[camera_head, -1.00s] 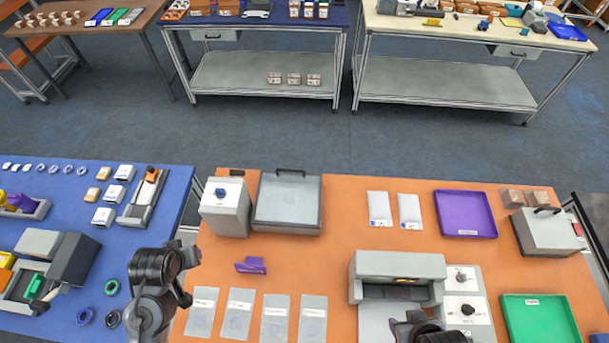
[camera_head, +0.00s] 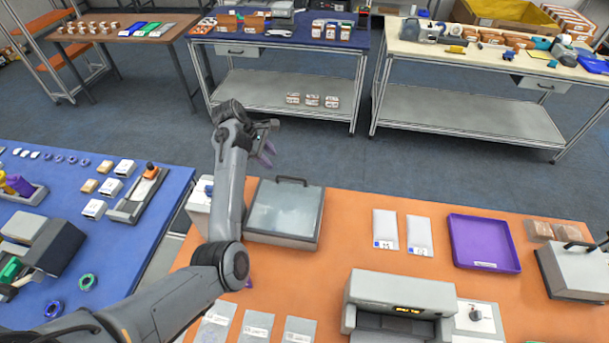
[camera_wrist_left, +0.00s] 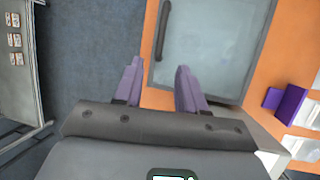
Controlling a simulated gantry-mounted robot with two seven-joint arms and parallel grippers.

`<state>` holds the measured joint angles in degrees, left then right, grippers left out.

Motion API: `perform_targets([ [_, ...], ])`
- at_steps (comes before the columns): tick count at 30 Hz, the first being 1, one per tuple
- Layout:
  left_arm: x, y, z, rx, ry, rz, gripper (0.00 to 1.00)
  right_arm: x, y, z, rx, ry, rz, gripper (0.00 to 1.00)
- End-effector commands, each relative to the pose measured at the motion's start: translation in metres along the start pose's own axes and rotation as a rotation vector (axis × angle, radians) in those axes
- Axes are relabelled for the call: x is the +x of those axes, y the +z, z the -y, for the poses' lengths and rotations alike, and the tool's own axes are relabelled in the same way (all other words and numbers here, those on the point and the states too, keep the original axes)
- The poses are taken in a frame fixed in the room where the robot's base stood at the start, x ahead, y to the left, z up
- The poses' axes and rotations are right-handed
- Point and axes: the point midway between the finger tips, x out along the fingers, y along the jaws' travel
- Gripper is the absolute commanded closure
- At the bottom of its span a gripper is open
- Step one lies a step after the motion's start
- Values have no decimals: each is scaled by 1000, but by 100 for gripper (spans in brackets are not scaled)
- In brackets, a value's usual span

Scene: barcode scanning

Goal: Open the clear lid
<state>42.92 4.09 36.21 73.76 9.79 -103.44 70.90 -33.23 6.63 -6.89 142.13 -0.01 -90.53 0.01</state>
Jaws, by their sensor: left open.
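The clear lid (camera_head: 285,208) is a greyish see-through panel in a grey frame on a box, and it is closed. Its dark handle (camera_head: 292,181) stands on the far edge. My left gripper (camera_head: 267,150) is raised beyond the far side of the box, with its purple fingers apart and empty. In the left wrist view, the open fingers (camera_wrist_left: 159,72) point toward the lid (camera_wrist_left: 215,45). The handle (camera_wrist_left: 162,32) shows beyond the fingertips, not visibly touched. My right gripper is not in view.
A grey box (camera_head: 198,198) left of the lid is partly hidden by my left arm. White packets (camera_head: 385,229), a purple tray (camera_head: 484,243) and a grey machine (camera_head: 402,292) stand to the right. Orange table surface is free between the lid and the packets.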

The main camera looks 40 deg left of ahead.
Motion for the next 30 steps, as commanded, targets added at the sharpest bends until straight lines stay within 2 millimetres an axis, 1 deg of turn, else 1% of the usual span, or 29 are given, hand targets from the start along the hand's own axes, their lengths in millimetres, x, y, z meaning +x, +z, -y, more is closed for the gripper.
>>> perform_targets([
  [5,16,3,0,-13,-16,10,60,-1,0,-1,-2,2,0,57],
  [15,70,3,2,-10,-17,9,60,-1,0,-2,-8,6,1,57],
  [21,95,3,2,-9,-14,8,60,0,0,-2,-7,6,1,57],
  [25,104,3,2,-9,-13,8,60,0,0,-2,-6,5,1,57],
  [30,108,3,2,-10,-13,7,60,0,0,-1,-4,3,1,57],
])
